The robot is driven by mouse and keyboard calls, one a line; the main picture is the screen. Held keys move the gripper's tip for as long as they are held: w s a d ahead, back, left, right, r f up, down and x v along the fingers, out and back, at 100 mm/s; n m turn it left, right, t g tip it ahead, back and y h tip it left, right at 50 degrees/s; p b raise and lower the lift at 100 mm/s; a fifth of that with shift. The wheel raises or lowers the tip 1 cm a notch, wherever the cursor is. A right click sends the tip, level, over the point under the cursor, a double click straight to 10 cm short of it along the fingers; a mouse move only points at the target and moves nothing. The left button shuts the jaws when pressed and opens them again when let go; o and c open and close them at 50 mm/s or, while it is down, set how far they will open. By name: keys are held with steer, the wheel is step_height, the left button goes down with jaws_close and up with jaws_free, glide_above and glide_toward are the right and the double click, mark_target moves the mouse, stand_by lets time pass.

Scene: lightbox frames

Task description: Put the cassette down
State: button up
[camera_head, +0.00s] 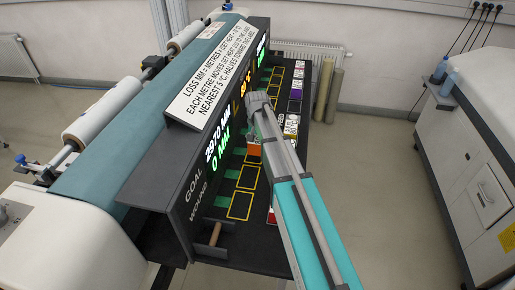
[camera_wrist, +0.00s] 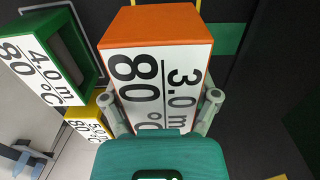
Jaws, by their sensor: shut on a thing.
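The cassette in my grip is an orange box (camera_wrist: 155,25) with a white face reading "3.0 m 80 °C". In the wrist view it fills the upper middle, and my gripper (camera_wrist: 165,110) is shut on it with one finger on each side. In the head view a small part of the orange cassette (camera_head: 254,149) shows beside my arm, over the dark shelf (camera_head: 262,238). Most of it and my gripper's fingers are hidden there. I cannot tell whether the cassette touches the shelf. Yellow-outlined slots (camera_head: 240,204) with green patches run along the shelf.
A green cassette (camera_wrist: 85,45) labelled "4.0 m 80 °C" and a yellow one (camera_wrist: 100,118) stand left of mine in the wrist view. A purple cassette (camera_head: 295,90) stands farther along the shelf. The display panel (camera_head: 180,170) rises beside the slots, reading goal 2970 mm, wound 0 mm.

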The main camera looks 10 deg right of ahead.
steer(key=shift+w+a+f+b, duration=0.15)
steer(key=shift+w+f+b, duration=0.05)
steer(key=shift+f+b, duration=0.2)
steer(key=shift+w+a+f+b, duration=0.15)
steer(key=shift+f+b, duration=1.45)
steer(key=shift+f, duration=0.15)
steer(key=o, duration=1.1)
steer(key=shift+r, duration=0.25)
step_height(320, 180, up, 12)
steer(key=p, duration=1.2)
steer(key=shift+s, duration=0.1)
